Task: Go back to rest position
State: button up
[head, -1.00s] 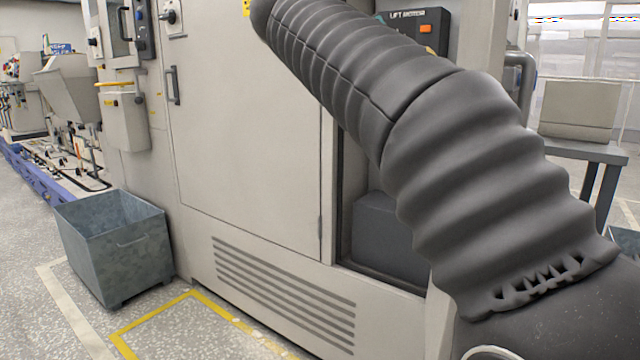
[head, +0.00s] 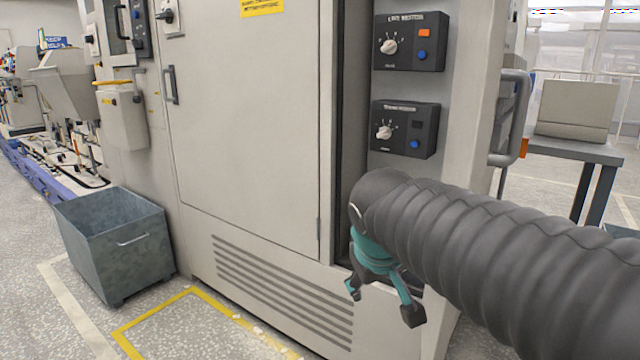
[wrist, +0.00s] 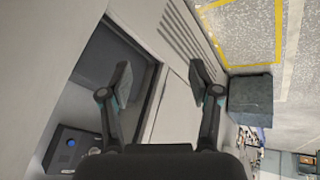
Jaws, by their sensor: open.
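My gripper (head: 382,300) hangs at the end of my dark ribbed arm in the head view, low in front of the machine's lower right opening. Its fingers are teal and dark and point downward. In the wrist view my gripper (wrist: 160,85) shows two fingers spread wide with nothing between them. The gripper is open and empty. Behind the fingers the wrist view shows the machine's pale front and dark opening.
A pale machine cabinet (head: 245,130) with two black control boxes, the upper one (head: 411,41) and the lower one (head: 405,129), stands close ahead. A grey metal bin (head: 115,245) stands on the floor at left. A table (head: 580,148) stands at right.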

jog(key=s+d+f+m+p, duration=0.2)
jog(key=s+d, duration=0.1)
jog(key=s, duration=0.5)
jog(key=s+d+f+m+y+p, duration=0.1)
jog(key=s+d+f+m+p, duration=0.1)
jog(key=s, duration=0.6)
jog(key=shift+d+g, duration=0.3)
jog(key=shift+d, duration=0.55)
